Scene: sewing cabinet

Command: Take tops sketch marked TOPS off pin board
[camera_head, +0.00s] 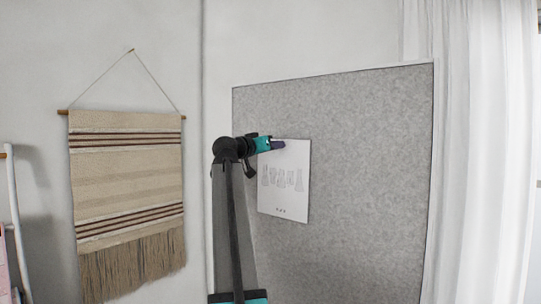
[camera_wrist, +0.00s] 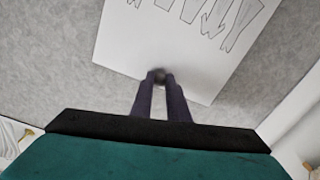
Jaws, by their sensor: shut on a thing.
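A white paper sketch (camera_head: 284,190) with a row of drawn garments hangs on the grey pin board (camera_head: 375,150). Small marks near its lower edge are too small to read. My gripper (camera_head: 277,145) is at the sketch's top edge. In the wrist view the sketch (camera_wrist: 150,45) lies ahead of the fingers, its drawings partly cut off by the frame. The two dark fingers are shut on a small dark round pin (camera_wrist: 159,74) at the paper's edge. I cannot tell whether the pin is still in the board.
A striped woven wall hanging (camera_head: 125,190) with a fringe hangs to the left of the board. A white curtain (camera_head: 485,150) hangs to the right. A white ladder-like rack (camera_head: 14,220) shows at the far left. The rest of the board is bare.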

